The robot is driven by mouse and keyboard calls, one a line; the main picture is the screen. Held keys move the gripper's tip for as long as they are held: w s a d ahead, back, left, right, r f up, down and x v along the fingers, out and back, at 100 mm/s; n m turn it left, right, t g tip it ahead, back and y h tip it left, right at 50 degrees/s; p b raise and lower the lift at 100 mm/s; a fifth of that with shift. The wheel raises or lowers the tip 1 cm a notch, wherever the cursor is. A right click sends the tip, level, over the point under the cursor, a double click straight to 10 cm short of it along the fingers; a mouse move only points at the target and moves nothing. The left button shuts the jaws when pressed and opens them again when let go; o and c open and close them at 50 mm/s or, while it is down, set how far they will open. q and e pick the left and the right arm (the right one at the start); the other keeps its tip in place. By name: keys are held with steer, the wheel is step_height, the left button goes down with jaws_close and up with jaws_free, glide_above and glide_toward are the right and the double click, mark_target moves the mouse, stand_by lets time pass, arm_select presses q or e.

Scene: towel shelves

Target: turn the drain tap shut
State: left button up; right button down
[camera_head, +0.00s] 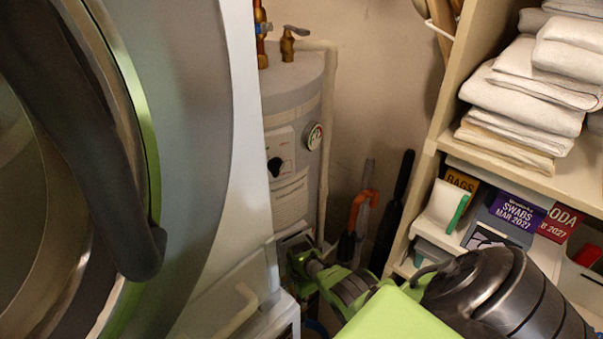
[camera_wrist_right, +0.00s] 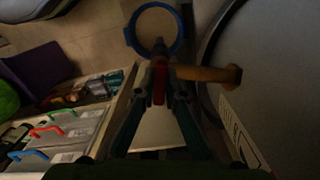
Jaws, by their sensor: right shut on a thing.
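The water heater tank (camera_head: 290,110) is a grey cylinder in the gap beside the large white machine. In the right wrist view its dark wall (camera_wrist_right: 280,70) fills the right side. The brass drain tap (camera_wrist_right: 208,73) sticks out from it, with a red handle (camera_wrist_right: 159,84) at its end. My right gripper (camera_wrist_right: 160,88) is shut on the red handle, one finger on each side. In the head view my right gripper (camera_head: 300,262) is low at the tank's foot, and the tap is hidden there.
A blue ring-shaped rim (camera_wrist_right: 183,40) shows beyond the tap. The white machine (camera_head: 195,120) with its round door closes in the left. A shelf (camera_head: 570,185) with folded towels (camera_head: 525,90) and boxes stands right. Long-handled tools (camera_head: 392,215) lean at the back wall.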

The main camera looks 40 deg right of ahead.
steer(key=shift+m, duration=0.3)
stand_by(0.4)
steer(key=c, duration=2.1)
jaws_free()
steer(key=shift+w+r, duration=0.1)
steer(key=shift+r, duration=0.8)
step_height(320, 180, up, 10)
steer(key=shift+r, duration=0.15)
